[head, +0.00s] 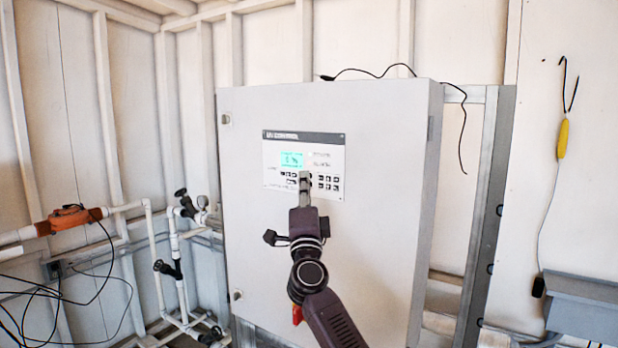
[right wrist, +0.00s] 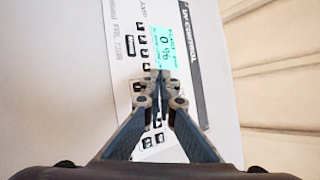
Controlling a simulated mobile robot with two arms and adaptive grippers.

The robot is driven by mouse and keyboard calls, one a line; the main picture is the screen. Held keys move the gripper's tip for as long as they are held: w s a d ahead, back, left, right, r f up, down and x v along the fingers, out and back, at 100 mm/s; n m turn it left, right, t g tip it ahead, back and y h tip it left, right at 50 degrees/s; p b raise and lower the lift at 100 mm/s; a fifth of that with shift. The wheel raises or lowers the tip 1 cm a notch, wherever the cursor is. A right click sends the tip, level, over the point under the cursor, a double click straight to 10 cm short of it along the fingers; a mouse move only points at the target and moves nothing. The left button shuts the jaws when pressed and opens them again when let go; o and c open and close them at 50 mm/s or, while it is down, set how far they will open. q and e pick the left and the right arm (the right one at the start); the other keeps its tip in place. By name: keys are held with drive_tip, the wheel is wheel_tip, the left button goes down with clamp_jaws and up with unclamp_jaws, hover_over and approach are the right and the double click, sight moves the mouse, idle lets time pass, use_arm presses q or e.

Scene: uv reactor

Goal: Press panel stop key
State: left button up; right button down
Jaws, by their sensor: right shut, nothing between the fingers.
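The control panel (head: 330,148) is a white plate with a dark "UV CONTROL" header on the door of a large white cabinet (head: 385,230). It has a lit cyan display (head: 291,160) and several small black keys (head: 329,182). In the right wrist view the display (right wrist: 166,50) reads about "0 %" and the keys (right wrist: 142,40) run beside it. My right gripper (head: 304,176) is shut and empty, its tips in front of the panel just below and right of the display. The tips (right wrist: 160,76) hide some keys; contact cannot be told. I cannot tell which key is stop. My left gripper is not in view.
White pipes with black valves (head: 168,268) and an orange fitting (head: 68,218) are at the left. A metal post (head: 487,215) stands right of the cabinet. A yellow device (head: 563,138) hangs on the right wall above a grey box (head: 585,308).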

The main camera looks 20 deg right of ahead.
drive_tip(key=shift+s+a+p, duration=0.25)
drive_tip(key=shift+a+p, duration=0.15)
drive_tip(key=shift+p, duration=0.2)
drive_tip(key=shift+s+a, duration=0.1)
drive_tip(key=shift+s, duration=0.1)
drive_tip(key=s+a+p, duration=0.1)
drive_tip(key=a, duration=0.1)
drive_tip(key=s+a+p, duration=0.2)
drive_tip(key=shift+f, duration=0.1)
idle(0.7)
